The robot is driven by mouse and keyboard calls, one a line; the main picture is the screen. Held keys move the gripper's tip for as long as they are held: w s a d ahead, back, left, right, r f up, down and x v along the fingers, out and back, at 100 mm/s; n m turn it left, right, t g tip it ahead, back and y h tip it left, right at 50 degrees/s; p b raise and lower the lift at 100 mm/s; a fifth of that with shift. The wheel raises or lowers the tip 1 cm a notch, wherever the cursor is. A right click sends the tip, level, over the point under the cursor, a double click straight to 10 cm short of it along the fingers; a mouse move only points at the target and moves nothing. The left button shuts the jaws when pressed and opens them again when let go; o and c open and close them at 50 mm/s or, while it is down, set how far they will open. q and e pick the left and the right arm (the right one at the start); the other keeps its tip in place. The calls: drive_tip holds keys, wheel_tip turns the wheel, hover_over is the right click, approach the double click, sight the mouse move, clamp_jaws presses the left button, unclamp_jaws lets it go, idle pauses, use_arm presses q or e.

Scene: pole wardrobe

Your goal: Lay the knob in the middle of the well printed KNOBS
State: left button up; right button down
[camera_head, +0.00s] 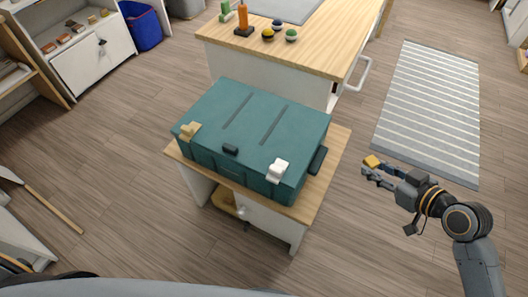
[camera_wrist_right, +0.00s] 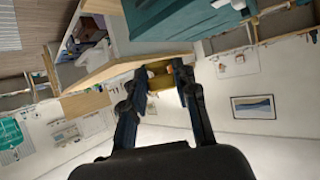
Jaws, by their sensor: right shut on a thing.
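My right gripper (camera_head: 369,169) is at the right, in the air above the floor and clear of the case. It is shut on a small yellow-gold thing, likely the knob (camera_head: 373,161). In the right wrist view the knob (camera_wrist_right: 161,78) sits between the two dark fingertips, partly hidden by them. A teal case (camera_head: 240,130) lies with its lid closed on a small wood-topped cabinet (camera_head: 318,190). It has a tan latch at the front left and a white latch at the front right. No well printed KNOBS shows in either view. My left gripper is out of view.
A wood-topped counter (camera_head: 325,45) stands behind the case, with small round yellow, green and dark things and an orange-handled tool on it. A striped rug (camera_head: 430,100) lies at the right. A blue bin (camera_head: 142,25) stands back left. Floor between case and gripper is clear.

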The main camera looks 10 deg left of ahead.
use_arm(q)
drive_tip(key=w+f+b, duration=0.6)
drive_tip(key=b, duration=0.4)
use_arm(e)
wheel_tip(320, 180, down, 22)
drive_tip(key=m+t+h, duration=0.1)
drive_tip(key=m+h, duration=0.1)
drive_tip(key=b, duration=0.2)
hover_over(327, 173)
drive_tip(key=shift+f, duration=0.25)
wheel_tip(327, 173, down, 3)
drive_tip(key=shift+r+b, duration=0.1)
drive_tip(key=shift+b, duration=0.2)
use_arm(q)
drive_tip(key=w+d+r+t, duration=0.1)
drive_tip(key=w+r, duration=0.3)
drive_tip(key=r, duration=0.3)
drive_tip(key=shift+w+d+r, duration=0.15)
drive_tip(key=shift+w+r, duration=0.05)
use_arm(e)
drive_tip(key=shift+f, duration=0.35)
drive_tip(key=shift+f, duration=0.1)
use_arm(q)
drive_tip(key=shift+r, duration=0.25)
use_arm(e)
drive_tip(key=c, duration=1)
unclamp_jaws()
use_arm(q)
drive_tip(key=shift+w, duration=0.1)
